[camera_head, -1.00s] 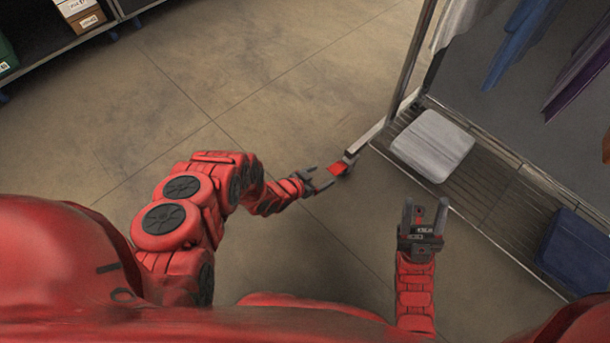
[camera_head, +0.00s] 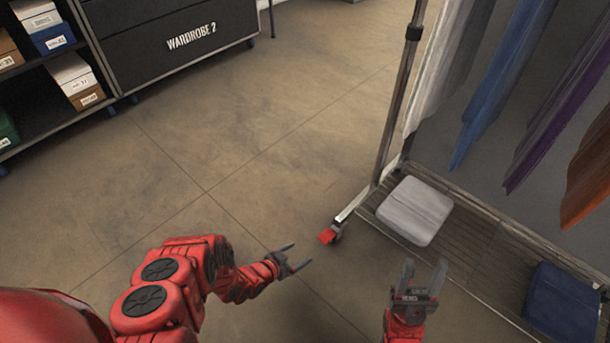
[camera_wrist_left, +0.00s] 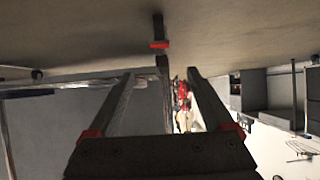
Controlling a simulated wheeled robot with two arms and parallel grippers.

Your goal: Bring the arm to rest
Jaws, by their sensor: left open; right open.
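My left gripper (camera_head: 292,261) is open and empty over the floor in the head view, left of the rack's red caster pedal. Its two open fingers also show in the left wrist view (camera_wrist_left: 160,95), with nothing between them that they touch. My right gripper (camera_head: 424,277) is open and empty, pointing up in the picture, in front of the rack's lower shelf.
A clothes rack (camera_head: 398,110) with hanging garments stands at the right. Its wire shelf (camera_head: 475,235) carries a grey folded item (camera_head: 414,210) and a blue bin (camera_head: 562,303). A red caster pedal (camera_head: 327,236) sits at its corner. Shelving with boxes (camera_head: 75,80) stands upper left. The middle floor is clear.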

